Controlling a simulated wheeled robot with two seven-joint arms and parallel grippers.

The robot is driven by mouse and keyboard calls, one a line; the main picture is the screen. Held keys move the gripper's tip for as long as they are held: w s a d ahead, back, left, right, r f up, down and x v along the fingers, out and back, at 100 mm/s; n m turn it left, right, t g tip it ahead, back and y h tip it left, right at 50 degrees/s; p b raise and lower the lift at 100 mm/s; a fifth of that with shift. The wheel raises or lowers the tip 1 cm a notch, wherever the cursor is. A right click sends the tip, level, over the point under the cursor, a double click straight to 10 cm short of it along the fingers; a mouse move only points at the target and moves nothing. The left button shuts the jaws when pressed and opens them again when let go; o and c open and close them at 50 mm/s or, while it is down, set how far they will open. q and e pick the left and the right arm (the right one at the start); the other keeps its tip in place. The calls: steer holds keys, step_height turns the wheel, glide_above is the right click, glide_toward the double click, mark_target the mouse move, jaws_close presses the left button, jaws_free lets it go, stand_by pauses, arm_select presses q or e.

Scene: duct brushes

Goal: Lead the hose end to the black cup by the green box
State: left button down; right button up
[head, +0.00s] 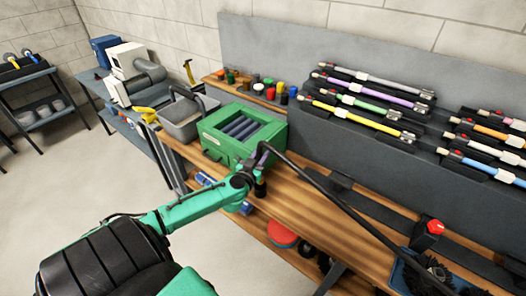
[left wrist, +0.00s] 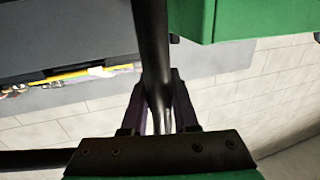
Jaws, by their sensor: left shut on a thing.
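The green box (head: 215,140) with dark rollers or tubes in its top stands on the wooden bench; a green block, probably this box, shows at the top of the left wrist view (left wrist: 245,18). My left gripper (head: 258,160) is at the box's front right corner, shut on the black hose (head: 345,208). In the left wrist view the hose (left wrist: 151,35) runs between the fingers (left wrist: 160,108). The hose arcs from the gripper down to the right. A small black cylinder (head: 260,187), perhaps the cup, shows just below the gripper. My right gripper is out of view.
Coloured brushes (head: 375,80) lie in holders on the grey back panel. Small coloured caps (head: 258,87) stand behind the box, a grey bin (head: 182,122) to its left. A red knob (head: 435,227) and blue tray (head: 400,275) are at the right. Bare bench (head: 300,205) lies between.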

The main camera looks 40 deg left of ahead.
arm_select(q)
step_height(320, 180, down, 6)
steer(key=b, duration=0.3)
steer(key=shift+r+b, duration=0.25)
steer(key=shift+b, duration=0.05)
stand_by(0.5)
steer(key=c, duration=0.7)
jaws_free()
steer(key=shift+o, duration=0.5)
